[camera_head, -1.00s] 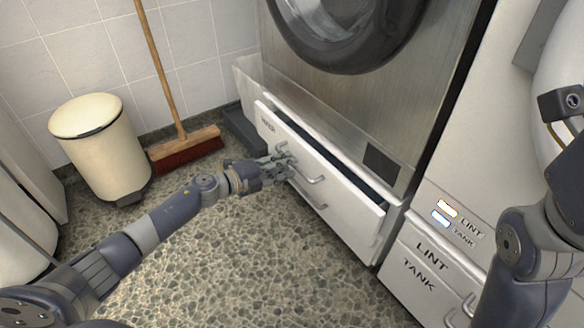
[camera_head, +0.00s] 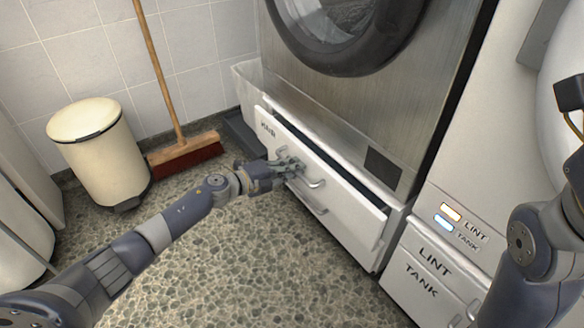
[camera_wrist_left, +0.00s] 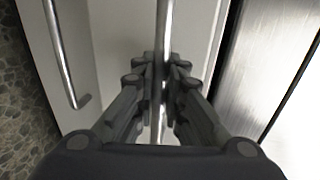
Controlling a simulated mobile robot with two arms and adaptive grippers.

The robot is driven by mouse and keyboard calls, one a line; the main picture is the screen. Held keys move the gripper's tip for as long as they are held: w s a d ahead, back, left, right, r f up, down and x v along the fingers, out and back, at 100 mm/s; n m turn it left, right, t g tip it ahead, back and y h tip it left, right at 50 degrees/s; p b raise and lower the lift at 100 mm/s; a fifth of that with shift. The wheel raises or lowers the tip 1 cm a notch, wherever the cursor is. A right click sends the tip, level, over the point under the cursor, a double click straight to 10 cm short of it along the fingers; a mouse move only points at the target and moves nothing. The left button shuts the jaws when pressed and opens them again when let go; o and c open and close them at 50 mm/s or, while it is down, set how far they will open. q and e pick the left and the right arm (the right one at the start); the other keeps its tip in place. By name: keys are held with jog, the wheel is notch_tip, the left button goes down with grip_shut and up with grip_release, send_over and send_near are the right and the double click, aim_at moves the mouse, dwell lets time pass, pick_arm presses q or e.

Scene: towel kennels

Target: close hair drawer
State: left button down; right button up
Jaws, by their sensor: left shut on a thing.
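The hair drawer (camera_head: 345,212) is a white drawer under the steel machine with the round door. It stands partly open, with a dark gap along its top edge. My left gripper (camera_head: 290,165) is at the drawer's upper bar handle (camera_head: 315,183). In the left wrist view the left gripper (camera_wrist_left: 161,85) is shut around the metal handle bar (camera_wrist_left: 163,25). A second bar handle (camera_head: 308,200) sits lower on the white front and also shows in the left wrist view (camera_wrist_left: 62,55). My right arm shows at the right edge; its gripper is out of view.
A cream pedal bin (camera_head: 100,155) and a broom (camera_head: 185,152) stand by the tiled wall at the left. A lint tank drawer (camera_head: 425,275) is at the lower right. The speckled floor (camera_head: 240,265) in front is clear.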

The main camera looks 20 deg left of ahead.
aim_at(304, 162)
pick_arm(q)
jog(key=x, duration=0.2)
jog(key=r+x, duration=0.1)
jog(key=x, duration=0.1)
jog(key=shift+w+d, duration=0.1)
jog(key=shift+w, duration=0.05)
jog(key=c, duration=1.7)
grip_release()
jog(key=shift+o, duration=0.2)
jog(key=v, duration=1.2)
jog(key=shift+f, duration=0.15)
